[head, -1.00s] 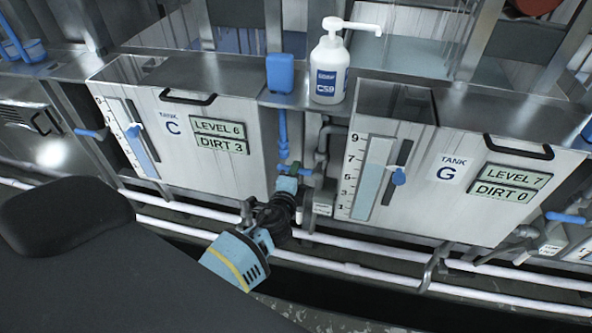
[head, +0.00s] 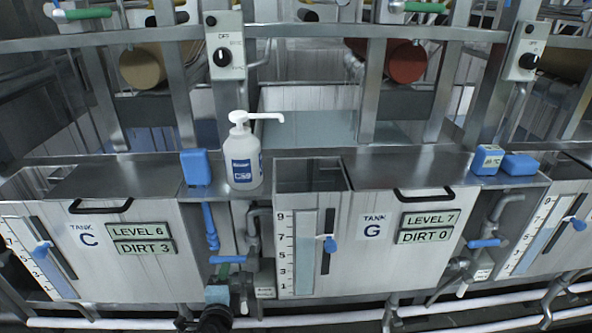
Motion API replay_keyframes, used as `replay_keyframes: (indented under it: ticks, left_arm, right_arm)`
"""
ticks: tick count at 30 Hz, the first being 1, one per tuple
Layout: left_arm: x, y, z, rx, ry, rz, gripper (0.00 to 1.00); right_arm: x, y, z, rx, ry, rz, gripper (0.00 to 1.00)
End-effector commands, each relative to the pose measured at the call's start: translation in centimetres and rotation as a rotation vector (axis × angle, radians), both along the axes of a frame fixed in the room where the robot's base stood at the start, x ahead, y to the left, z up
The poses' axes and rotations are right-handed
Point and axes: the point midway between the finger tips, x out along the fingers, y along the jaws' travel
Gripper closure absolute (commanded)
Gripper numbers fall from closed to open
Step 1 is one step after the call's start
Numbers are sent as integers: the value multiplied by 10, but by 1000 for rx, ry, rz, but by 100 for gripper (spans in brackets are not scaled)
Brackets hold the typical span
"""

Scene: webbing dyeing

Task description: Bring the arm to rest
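My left gripper (head: 217,294) shows at the bottom edge, left of centre, with a dark wrist and a light-blue tip. It is just below the pipe and the blue valve handle (head: 228,259) between tank C (head: 165,272) and tank G (head: 370,270). The fingers are too small and dark to tell open from shut, or whether they touch the pipe. The rest of the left arm is below the picture. My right gripper is not in view.
A white pump bottle (head: 243,165) and a blue block (head: 196,167) stand on the ledge between the tanks. Blue boxes (head: 487,160) sit further right. White pipes (head: 470,325) run along the bottom. Rollers (head: 405,62) and switch boxes (head: 224,45) are above.

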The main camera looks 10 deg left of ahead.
Motion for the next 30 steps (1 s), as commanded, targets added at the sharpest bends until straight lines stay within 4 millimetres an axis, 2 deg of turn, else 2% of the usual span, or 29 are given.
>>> replay_keyframes:
  ticks: [2,5,8,12,15,21,24,27,30]
  left_arm:
    - [-7,-1,-6,-27,12,-1,61]
    - [-29,-6,-22,-116,47,-4,61]
    - [-68,-14,-47,-275,104,2,61]
    - [-134,-30,-78,-544,190,37,61]
    - [-182,-41,-93,-733,247,79,61]
    - [-275,-61,-103,-1095,338,205,61]
    - [-312,-69,-102,-1242,368,274,61]
    - [-338,-75,-99,-1348,386,330,61]
    - [-353,-78,-98,-1408,395,364,61]
  right_arm:
    - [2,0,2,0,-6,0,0]
    - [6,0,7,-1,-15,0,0]
    - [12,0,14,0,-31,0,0]
    - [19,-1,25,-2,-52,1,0]
    - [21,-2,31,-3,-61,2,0]
    - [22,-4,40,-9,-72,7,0]
    - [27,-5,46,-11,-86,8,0]
    - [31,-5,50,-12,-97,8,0]
    - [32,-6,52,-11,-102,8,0]
